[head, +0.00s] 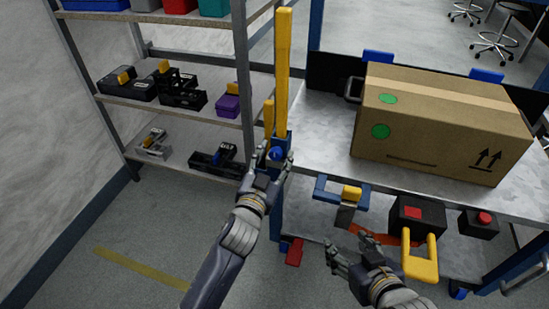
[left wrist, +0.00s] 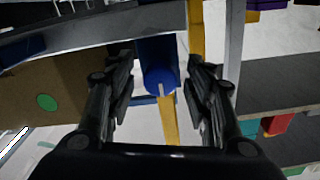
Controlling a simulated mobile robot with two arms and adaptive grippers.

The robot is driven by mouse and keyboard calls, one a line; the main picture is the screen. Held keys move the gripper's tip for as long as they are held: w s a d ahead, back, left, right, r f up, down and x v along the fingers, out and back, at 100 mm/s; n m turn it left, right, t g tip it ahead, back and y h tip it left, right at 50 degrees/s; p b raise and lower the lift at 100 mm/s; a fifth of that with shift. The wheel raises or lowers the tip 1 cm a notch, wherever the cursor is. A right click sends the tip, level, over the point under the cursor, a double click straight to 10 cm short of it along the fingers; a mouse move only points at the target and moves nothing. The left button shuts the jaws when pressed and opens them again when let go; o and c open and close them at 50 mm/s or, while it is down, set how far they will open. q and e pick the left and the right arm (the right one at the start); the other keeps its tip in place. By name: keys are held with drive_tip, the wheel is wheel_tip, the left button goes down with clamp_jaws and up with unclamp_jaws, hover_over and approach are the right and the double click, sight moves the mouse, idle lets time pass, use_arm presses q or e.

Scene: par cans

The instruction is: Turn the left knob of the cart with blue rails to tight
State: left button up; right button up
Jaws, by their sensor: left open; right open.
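The cart (head: 395,180) has blue rails, a metal top and a blue post at its left corner with a tall yellow bar (head: 283,75). A round blue knob (head: 276,154) sits on that post. My left gripper (head: 271,160) is open at the knob, with a finger on either side. In the left wrist view the knob (left wrist: 160,79) lies between the two open fingers, with a gap on each side and a pale mark on it. My right gripper (head: 350,258) is open and empty, low in front of the cart. Whether the knob is tight cannot be told.
A cardboard box (head: 440,125) stands on the cart top. A yellow handle (head: 420,258), a black box with a red button (head: 417,214) and a blue bracket (head: 340,190) are at the cart's front. A shelf (head: 185,100) with cases is at left. The floor at front left is clear.

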use_arm(q)
drive_tip(key=shift+w+d, duration=0.1)
drive_tip(key=shift+w, duration=0.2)
use_arm(e)
drive_tip(key=shift+w+a+r, duration=0.1)
drive_tip(key=shift+w+r, duration=0.2)
use_arm(q)
drive_tip(key=shift+c, duration=0.6)
drive_tip(key=c, duration=1)
drive_tip(key=shift+o, duration=0.2)
